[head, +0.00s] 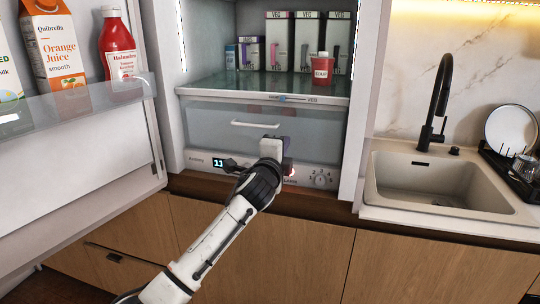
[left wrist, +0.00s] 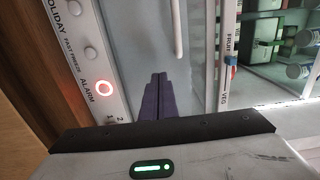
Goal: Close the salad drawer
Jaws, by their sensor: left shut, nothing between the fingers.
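The salad drawer (head: 215,122) is a translucent grey front with a white bar handle (head: 255,124), low in the open fridge. Its front looks about in line with the shelf edge above; I cannot tell if a small gap remains. My left gripper (head: 286,142) is in front of the drawer's lower right part, right of and below the handle. In the left wrist view its purple fingers (left wrist: 155,95) are together and empty, pointing at the drawer front (left wrist: 140,35) beside the handle (left wrist: 178,28). Contact is unclear. My right gripper is not in view.
The open fridge door (head: 75,140) stands at left, with juice (head: 52,45) and a red bottle (head: 118,45) in its rack. Cartons and a red jar (head: 322,68) stand on the shelf above the drawer. A control panel (head: 220,162) lies below. A sink (head: 440,180) is at right.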

